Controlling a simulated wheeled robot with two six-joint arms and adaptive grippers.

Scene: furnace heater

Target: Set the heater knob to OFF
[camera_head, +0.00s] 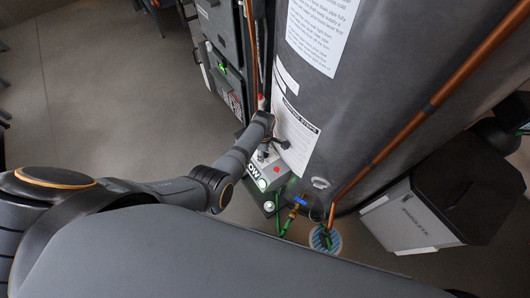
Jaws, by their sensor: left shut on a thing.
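The heater (375,90) is a large dark grey tank standing upright right of centre. My left arm reaches in from the left, and my left gripper (273,145) is at the top of this box, close against the tank wall. It is shut on what seems to be the heater knob, which is mostly hidden by the gripper. The knob's setting cannot be read. My right gripper is not in view.
A copper pipe (408,128) runs down the tank's front. A dark furnace cabinet (222,50) stands behind left, and a grey bin (410,222) at right. The floor (110,90) at left is clear.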

